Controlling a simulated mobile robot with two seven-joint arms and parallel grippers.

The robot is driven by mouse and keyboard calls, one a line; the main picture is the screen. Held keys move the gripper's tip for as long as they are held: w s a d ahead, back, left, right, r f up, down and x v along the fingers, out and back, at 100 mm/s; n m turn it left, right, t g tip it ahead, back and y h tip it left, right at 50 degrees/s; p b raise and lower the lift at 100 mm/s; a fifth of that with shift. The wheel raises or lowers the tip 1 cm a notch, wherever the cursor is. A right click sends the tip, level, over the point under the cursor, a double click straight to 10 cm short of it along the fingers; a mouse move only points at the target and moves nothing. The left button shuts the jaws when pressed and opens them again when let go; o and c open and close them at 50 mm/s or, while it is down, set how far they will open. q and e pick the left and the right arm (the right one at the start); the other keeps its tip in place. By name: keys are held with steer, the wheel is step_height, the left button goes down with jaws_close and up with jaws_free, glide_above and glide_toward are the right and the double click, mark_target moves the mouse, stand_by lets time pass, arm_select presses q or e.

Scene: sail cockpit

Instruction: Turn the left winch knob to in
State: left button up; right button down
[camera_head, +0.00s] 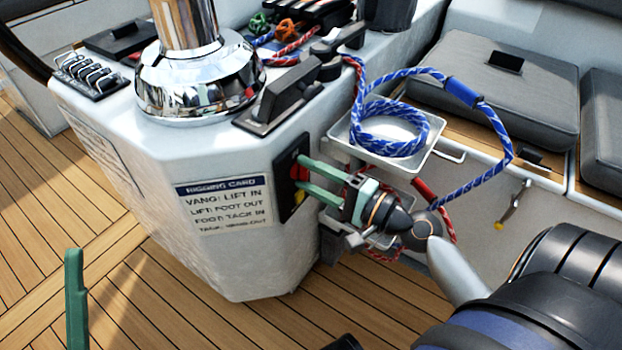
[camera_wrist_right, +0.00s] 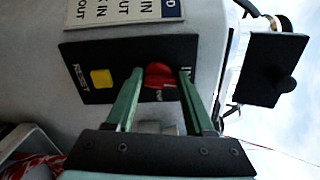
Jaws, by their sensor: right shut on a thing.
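A red knob (camera_wrist_right: 160,82) sits on a dark panel (camera_wrist_right: 92,70) on the side of the white console. The panel also has a yellow button (camera_wrist_right: 101,79) marked RESET, and a partly covered label by the knob. In the head view the panel (camera_head: 286,201) is seen at a slant. My right gripper (camera_head: 300,174) reaches it from the right, its green fingers shut on the red knob, one on each side. The knob's setting is hard to read. Of my left gripper, one green finger (camera_head: 74,300) shows at the lower left; its opening cannot be judged.
A rigging card (camera_head: 224,205) is fixed left of the panel. A metal tray (camera_head: 432,152) with a coiled blue rope (camera_head: 392,130) juts out just above my right gripper. A chrome winch (camera_head: 200,80) stands on top. The wooden deck (camera_head: 130,300) at front left is clear.

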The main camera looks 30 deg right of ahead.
steer(key=shift+n, duration=0.7)
steer(key=shift+n+b, duration=0.3)
steer(key=shift+c, duration=1.4)
jaws_free()
steer(key=v, duration=1.2)
steer(key=shift+s, duration=0.25)
steer(key=shift+d, duration=0.1)
